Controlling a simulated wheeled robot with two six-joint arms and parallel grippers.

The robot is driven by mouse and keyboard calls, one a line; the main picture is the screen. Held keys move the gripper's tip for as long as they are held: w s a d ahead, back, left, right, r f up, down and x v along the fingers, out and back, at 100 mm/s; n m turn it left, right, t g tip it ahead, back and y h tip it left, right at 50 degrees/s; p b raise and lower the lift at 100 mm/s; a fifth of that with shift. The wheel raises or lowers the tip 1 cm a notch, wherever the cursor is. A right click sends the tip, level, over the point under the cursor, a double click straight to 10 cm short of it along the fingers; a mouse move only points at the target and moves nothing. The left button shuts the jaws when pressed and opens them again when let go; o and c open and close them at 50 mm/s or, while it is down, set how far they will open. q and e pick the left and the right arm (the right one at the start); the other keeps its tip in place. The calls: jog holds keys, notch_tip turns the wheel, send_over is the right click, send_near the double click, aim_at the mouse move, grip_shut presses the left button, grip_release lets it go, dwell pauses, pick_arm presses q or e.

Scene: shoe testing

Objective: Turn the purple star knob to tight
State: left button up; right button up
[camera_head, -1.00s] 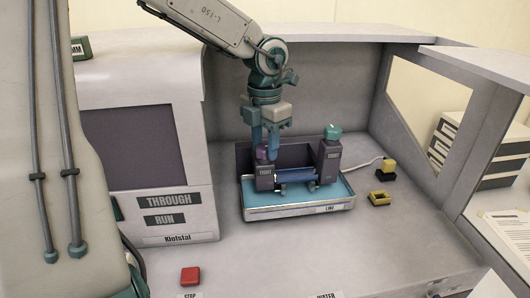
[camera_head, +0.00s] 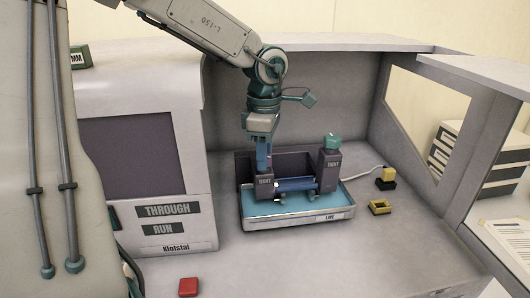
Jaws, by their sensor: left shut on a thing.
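My left gripper (camera_head: 263,165) points down onto the top of the left dark post (camera_head: 265,184) of a small fixture. Its blue fingers are shut at the place of the purple star knob and hide it almost fully. The left post bears a small label that seems to read TIGHT. The right post (camera_head: 329,172) carries a similar label and a teal knob (camera_head: 333,141) on top. A blue bar (camera_head: 297,184) runs between the posts. My right gripper is not in view.
The fixture stands in a blue-floored tray (camera_head: 338,212) on the grey bench. A yellow-and-black plug (camera_head: 387,177) and a yellow socket (camera_head: 380,207) lie to its right. A screen cabinet (camera_head: 180,222) stands left, with a red button (camera_head: 188,287) in front.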

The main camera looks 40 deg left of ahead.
pick_arm(q)
jog(key=m, duration=0.5)
jog(key=shift+r+m, duration=0.2)
jog(key=shift+m, duration=0.1)
jog(key=m, duration=0.4)
jog(key=shift+a+m, duration=0.1)
jog(key=shift+m, duration=0.3)
jog(key=o, duration=1)
jog(key=shift+f, duration=0.1)
notch_tip(320, 180, up, 11)
jog(key=p, duration=1)
